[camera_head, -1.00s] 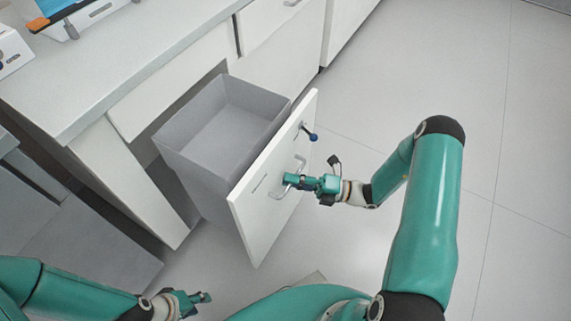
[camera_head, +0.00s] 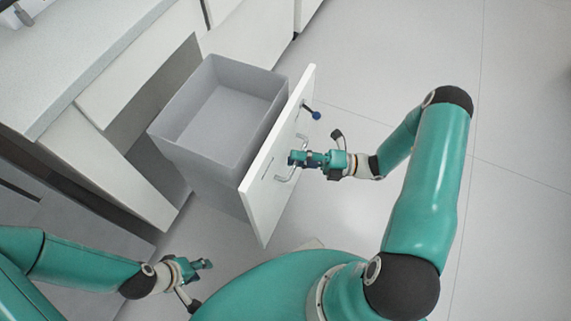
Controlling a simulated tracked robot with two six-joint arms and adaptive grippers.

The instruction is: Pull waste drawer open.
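The waste drawer is pulled well out of the white cabinet. Its white front panel (camera_head: 264,197) stands upright, and a grey, empty-looking bin (camera_head: 203,140) sits behind it. A metal bar handle (camera_head: 284,177) is on the panel's outer face. My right gripper (camera_head: 297,159) is at the handle, with its fingers around the bar; it looks shut on it, though the fingertips are small in view. My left gripper (camera_head: 206,265) is low at the left, away from the drawer and holding nothing visible. Its finger gap is too small to judge.
A grey counter top (camera_head: 60,60) runs along the upper left. White floor (camera_head: 420,60) is clear to the right.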

